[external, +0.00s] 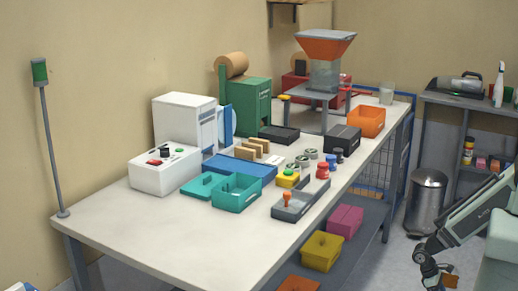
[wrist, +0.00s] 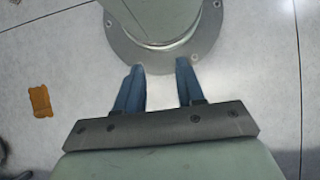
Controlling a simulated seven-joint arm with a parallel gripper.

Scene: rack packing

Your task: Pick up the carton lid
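A flat teal piece that looks like a lid (external: 203,186) lies on the table, beside an open teal box (external: 237,193) on its right. I cannot tell for sure that this piece is the carton lid. My gripper (wrist: 161,72) shows two blue fingers apart with nothing between them, over the grey floor and my round base. In the external view my gripper (external: 432,272) is low at the bottom right, off the table and far from the teal piece. The wrist view does not show the lid.
A white control box (external: 164,170) stands left of the teal piece, a blue tray (external: 240,167) behind it. A grey tray (external: 292,210) with an orange-handled tool is to the right. The table's front left (external: 150,218) is clear. A bin (external: 427,200) stands on the floor.

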